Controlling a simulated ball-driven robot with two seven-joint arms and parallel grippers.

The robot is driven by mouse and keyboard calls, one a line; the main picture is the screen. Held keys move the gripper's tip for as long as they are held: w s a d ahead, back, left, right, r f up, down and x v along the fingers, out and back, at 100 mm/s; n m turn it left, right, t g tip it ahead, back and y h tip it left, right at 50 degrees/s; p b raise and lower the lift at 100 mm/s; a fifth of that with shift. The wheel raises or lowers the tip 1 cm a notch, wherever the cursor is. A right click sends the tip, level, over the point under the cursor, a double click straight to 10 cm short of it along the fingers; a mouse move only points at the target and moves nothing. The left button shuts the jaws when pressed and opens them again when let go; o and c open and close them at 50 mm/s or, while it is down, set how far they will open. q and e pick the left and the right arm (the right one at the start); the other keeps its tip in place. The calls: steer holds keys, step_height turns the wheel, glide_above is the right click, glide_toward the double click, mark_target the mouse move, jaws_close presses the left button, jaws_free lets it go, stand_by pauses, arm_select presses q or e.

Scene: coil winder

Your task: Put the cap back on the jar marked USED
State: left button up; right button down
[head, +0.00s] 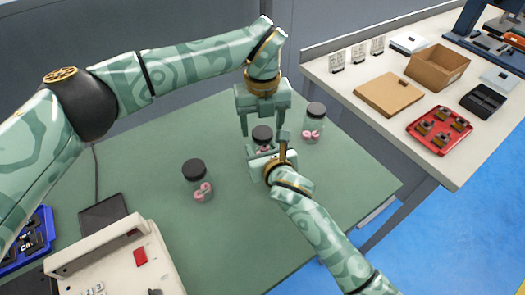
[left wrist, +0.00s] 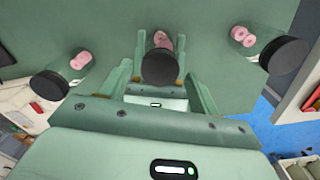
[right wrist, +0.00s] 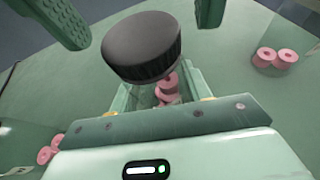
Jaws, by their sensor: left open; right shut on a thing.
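The middle jar (head: 262,149) is clear, with pink coils inside, and stands on the green mat. Its black cap (head: 262,133) sits at its mouth; I cannot tell whether it is screwed down. The cap also shows in the left wrist view (left wrist: 160,68) and right wrist view (right wrist: 142,46). My right gripper (head: 270,152) is shut on this jar's body, below the cap. My left gripper (head: 262,130) points down from above, open, its fingers on either side of the cap and apart from it. No USED marking is readable on any jar.
Black-capped jars with pink coils stand at left (head: 197,182) and at right behind (head: 314,123). A cream machine (head: 115,265) is at front left. A white side table (head: 345,75) holds a cardboard box (head: 437,66) and a red tray (head: 440,130). The mat's right part is clear.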

arm_select(q)
steer(key=shift+f, duration=0.6)
steer(key=c, duration=1)
steer(key=m, duration=0.4)
steer(key=shift+m, duration=0.3)
steer(key=o, duration=1.2)
steer(key=shift+c, duration=0.2)
